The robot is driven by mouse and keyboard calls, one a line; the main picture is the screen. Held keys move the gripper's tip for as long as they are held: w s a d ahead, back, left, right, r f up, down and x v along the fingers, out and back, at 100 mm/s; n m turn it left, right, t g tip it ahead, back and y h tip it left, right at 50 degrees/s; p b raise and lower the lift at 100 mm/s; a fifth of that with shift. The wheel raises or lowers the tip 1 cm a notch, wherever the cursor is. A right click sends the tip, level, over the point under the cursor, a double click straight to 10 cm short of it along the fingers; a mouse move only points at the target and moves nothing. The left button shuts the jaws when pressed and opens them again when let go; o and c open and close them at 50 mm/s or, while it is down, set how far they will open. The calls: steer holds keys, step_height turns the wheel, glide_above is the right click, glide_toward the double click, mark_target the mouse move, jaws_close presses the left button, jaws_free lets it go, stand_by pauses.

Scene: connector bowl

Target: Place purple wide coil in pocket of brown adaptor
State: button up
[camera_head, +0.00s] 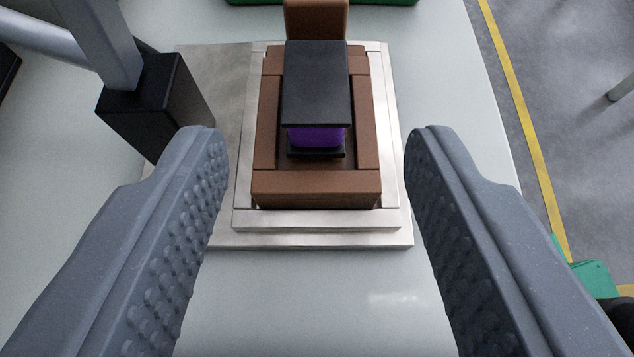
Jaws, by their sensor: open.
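The brown adaptor (316,187) sits on a metal plate in the upper middle of the view. It has a rectangular frame with a pocket and a taller brown block at its far end. The purple wide coil (317,137) has a black top plate and a black lower flange, with a purple band between them. It is inside the adaptor's pocket, and its top plate hides most of the pocket. Whether it sits fully on the pocket floor cannot be told. My gripper (316,140) is open and empty, its fingers wide apart on either side, nearer the camera than the adaptor and not touching the coil.
The stepped metal plate (320,240) rests on a pale table (300,310). A black block on a grey post (155,105) stands close at the left of the adaptor. Clear table lies in front. The table's right edge drops to a grey floor with a yellow line (527,120).

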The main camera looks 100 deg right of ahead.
steer(key=v, duration=0.7)
steer(key=w+a+r+n+t+y, duration=0.1)
steer(key=a+r+n+t+y, duration=0.35)
steer(key=r, duration=0.65)
steer(key=a+r+n+t+y, duration=0.2)
steer(key=a+r+n+t, duration=0.45)
steer(key=r, duration=0.35)
steer(key=s+a+r+n+t+y, duration=0.1)
steer(key=s+a+r+n+t, duration=0.1)
steer(key=r, duration=0.5)
steer(key=s+a+r+n+t+y, duration=0.2)
steer(key=s+a+r+n, duration=0.1)
steer(key=r, duration=0.4)
steer(key=s+a+r+n+t+y, duration=0.2)
steer(key=s+a+r+n+t, duration=0.1)
steer(key=r, duration=0.5)
steer(key=shift+s+n, duration=0.4)
steer(key=shift+n, duration=0.5)
steer(key=shift+r, duration=0.1)
